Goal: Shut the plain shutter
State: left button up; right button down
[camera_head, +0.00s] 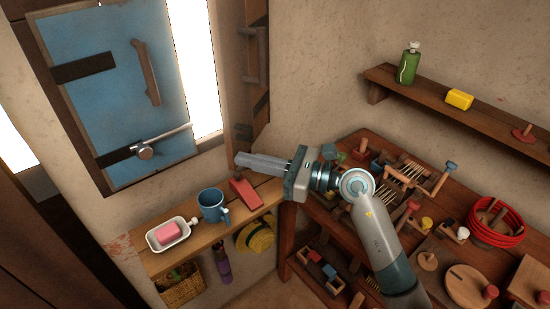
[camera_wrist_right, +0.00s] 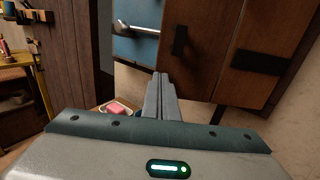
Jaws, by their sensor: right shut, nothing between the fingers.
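The plain brown shutter (camera_head: 254,65) is swung open at the right of the window and shows nearly edge-on in the head view. In the right wrist view its brown face (camera_wrist_right: 221,52) carries a dark handle and a dark strap. The blue shutter (camera_head: 115,90) fills the left of the window, with a wooden handle and a metal bolt. A bright gap lies between them. My right gripper (camera_head: 238,159) is shut and empty, just below the brown shutter. Its fingertips (camera_wrist_right: 161,76) overlap the shutter's lower left part; I cannot tell whether they touch. My left gripper is out of view.
Below the window, a shelf (camera_head: 150,262) holds a soap dish (camera_head: 169,235), a blue mug (camera_head: 212,205) and a red block (camera_head: 245,194). A crowded workbench (camera_head: 290,225) stands at the right under my arm. A wall shelf (camera_head: 440,105) holds a green bottle (camera_head: 408,65).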

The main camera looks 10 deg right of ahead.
pick_arm(q)
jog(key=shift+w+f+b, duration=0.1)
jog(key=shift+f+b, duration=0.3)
jog(key=shift+b, duration=0.1)
pick_arm(e)
jog(key=x, duration=0.9)
jog(key=shift+w, duration=0.5)
jog(key=shift+d, duration=0.1)
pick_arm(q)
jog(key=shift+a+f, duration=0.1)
pick_arm(e)
jog(key=shift+d+f, duration=0.1)
jog(key=shift+d, duration=0.05)
